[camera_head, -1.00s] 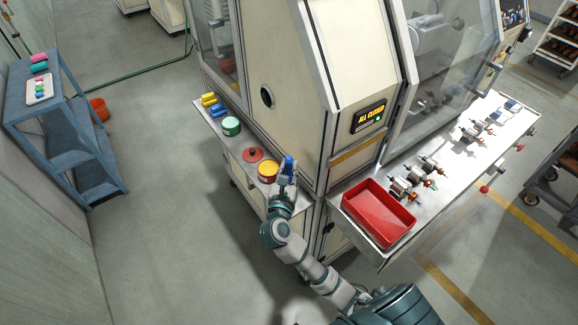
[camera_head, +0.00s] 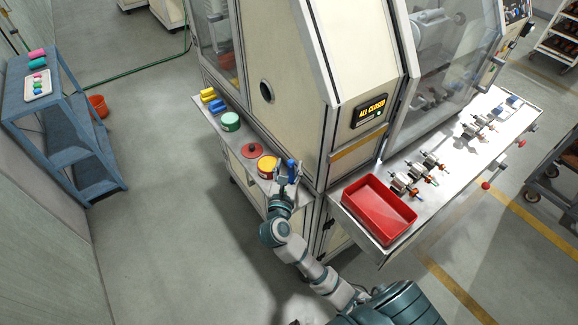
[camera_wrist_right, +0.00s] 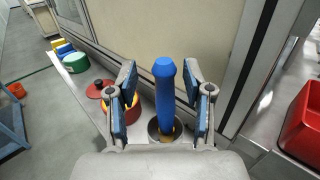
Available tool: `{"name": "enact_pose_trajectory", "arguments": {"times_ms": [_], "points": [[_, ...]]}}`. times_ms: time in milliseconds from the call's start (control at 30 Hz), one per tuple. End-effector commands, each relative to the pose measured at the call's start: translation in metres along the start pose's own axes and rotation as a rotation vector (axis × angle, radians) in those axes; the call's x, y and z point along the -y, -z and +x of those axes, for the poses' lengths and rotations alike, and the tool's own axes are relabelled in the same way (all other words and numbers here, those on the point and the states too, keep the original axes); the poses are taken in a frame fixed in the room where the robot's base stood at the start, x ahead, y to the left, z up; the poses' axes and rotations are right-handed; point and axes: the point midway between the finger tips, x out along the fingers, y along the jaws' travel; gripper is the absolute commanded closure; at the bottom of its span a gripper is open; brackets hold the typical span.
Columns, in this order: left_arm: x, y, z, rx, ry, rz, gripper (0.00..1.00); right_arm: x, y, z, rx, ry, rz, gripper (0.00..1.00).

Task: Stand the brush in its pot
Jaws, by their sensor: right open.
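The brush has a blue handle (camera_wrist_right: 165,95) and stands close to upright in the right wrist view. Its lower end is inside a small grey round pot (camera_wrist_right: 152,130), with something tan showing at the bottom. My right gripper (camera_wrist_right: 165,92) is open, with one blue-padded finger on each side of the handle and gaps between. In the head view the right gripper (camera_head: 287,173) is at the near end of the narrow side shelf, with the blue handle (camera_head: 291,164) between its fingers. The pot is hidden there behind the gripper. My left gripper is not in view.
On the side shelf (camera_head: 240,154) stand a yellow-topped red tin (camera_head: 268,167), a red lid (camera_head: 252,152), a green tin (camera_head: 231,122) and yellow and blue items. The machine wall is close beside. A red tray (camera_head: 378,211) lies on the right bench.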

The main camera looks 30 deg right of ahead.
Motion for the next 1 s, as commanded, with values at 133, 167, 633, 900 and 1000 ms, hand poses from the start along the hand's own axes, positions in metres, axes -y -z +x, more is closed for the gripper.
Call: {"name": "enact_pose_trajectory", "arguments": {"times_ms": [133,167,633,900,1000], "points": [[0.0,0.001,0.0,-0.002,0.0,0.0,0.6,-0.001,0.001,-0.023,-0.004,-0.002,0.001,0.49],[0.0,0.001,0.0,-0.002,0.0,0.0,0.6,0.0,0.002,-0.029,-0.005,-0.002,0.001,0.49],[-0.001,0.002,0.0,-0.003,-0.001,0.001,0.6,-0.001,0.002,-0.112,-0.003,-0.001,0.0,0.49],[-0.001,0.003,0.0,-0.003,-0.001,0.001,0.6,-0.001,0.001,-0.116,-0.001,0.001,0.0,0.49],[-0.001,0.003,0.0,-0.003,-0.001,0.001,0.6,-0.001,0.001,-0.116,-0.001,0.001,0.0,0.49]]}}
